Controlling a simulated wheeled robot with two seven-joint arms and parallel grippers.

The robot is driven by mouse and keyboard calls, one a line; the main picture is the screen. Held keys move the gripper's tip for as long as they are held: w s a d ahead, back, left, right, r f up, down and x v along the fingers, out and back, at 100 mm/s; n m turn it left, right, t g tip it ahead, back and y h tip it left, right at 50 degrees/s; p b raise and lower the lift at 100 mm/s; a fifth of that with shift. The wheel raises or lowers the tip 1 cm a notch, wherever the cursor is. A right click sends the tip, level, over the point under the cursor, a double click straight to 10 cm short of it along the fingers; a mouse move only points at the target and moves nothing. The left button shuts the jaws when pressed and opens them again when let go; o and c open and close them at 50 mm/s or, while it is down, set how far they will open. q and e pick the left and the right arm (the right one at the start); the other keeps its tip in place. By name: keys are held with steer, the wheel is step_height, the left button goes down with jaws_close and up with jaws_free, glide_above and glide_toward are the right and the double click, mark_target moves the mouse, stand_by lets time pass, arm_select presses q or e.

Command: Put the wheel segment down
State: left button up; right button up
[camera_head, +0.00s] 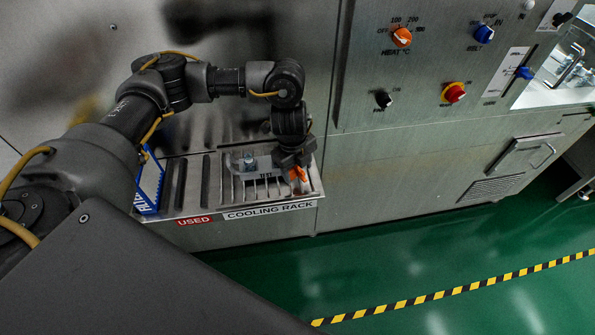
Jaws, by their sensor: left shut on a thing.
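My left gripper (297,173) reaches down from above, its orange fingertips over the right end of the cooling rack (316,190). It is shut on the wheel segment (264,163), a grey flat piece that extends left from the gripper over the rack's slots. A small clear, bluish item shows on the segment's left part. The gripper hides the segment's right end. I cannot tell whether the segment touches the rack. My right gripper is not in view.
A steel machine wall with knobs (402,37) rises behind and to the right. The green floor (420,255) in front is clear, with a yellow-black stripe.

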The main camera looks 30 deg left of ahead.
arm_select(q)
steer(key=shift+w+f, duration=0.1)
steer(key=shift+f, duration=0.85)
steer(key=shift+f, duration=0.2)
steer(key=o, duration=1)
steer(key=shift+r, duration=0.1)
